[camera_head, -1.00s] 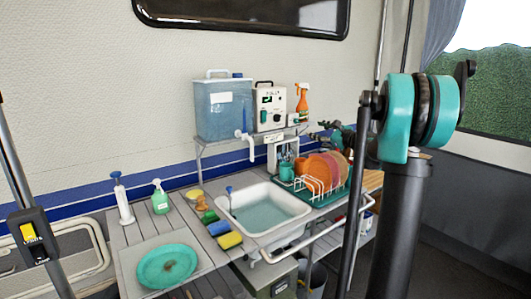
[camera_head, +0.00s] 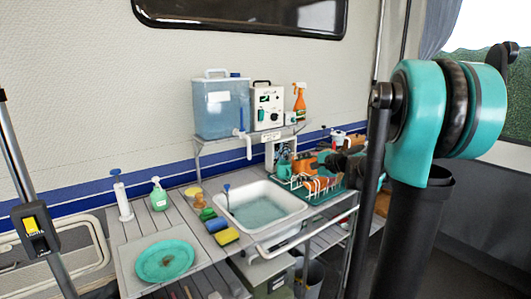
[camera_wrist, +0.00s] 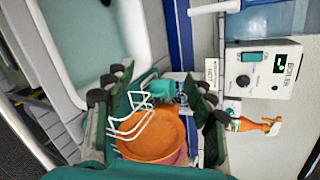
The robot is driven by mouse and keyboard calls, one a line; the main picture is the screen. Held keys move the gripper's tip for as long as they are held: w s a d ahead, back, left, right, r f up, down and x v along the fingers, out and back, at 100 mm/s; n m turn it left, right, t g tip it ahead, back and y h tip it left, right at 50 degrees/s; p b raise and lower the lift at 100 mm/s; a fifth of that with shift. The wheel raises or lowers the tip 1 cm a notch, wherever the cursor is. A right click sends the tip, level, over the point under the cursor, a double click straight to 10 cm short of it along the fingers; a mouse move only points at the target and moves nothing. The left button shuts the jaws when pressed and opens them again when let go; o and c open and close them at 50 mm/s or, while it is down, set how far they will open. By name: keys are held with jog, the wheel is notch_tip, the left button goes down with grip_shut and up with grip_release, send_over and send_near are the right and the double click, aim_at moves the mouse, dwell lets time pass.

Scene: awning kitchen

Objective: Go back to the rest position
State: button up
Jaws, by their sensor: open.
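My gripper (camera_wrist: 160,88) is open in the wrist view, with its dark green fingers spread wide. An orange plate (camera_wrist: 150,138) and the white wires of the dish rack (camera_wrist: 128,128) show between and beyond the fingers. Nothing is visibly gripped. In the head view, my dark gripper and wrist are in front of the rack (camera_head: 297,184) and hide part of the orange plates (camera_head: 318,185). My teal arm joint fills the right foreground.
The sink (camera_head: 262,208) holds water, left of the rack. A water tank (camera_head: 221,108), a boiler box (camera_head: 267,106) and an orange spray bottle (camera_head: 299,103) stand on the shelf.

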jog(key=s+a+f+n+g+h, duration=0.1)
jog(key=s+f+n+g+h, duration=0.15)
jog(key=s+f, duration=0.35)
jog(key=s+a+f+n+g+h, duration=0.1)
jog(key=s+f+n, duration=0.35)
jog(key=s, duration=0.45)
jog(key=s+d+f+n+g+h, duration=0.1)
jog(key=s+d+f+n+h, duration=0.1)
jog(key=s, duration=0.6)
jog(key=s+d+f+n+g+h, duration=0.1)
jog(key=s+d+f+n+h, duration=0.2)
jog(key=s+f, duration=0.6)
jog(key=d+n, duration=0.2)
jog(key=shift+s+d+f, duration=0.25)
jog(key=shift+d+f, duration=0.05)
jog(key=shift+d, duration=0.1)
jog(key=shift+h, duration=0.25)
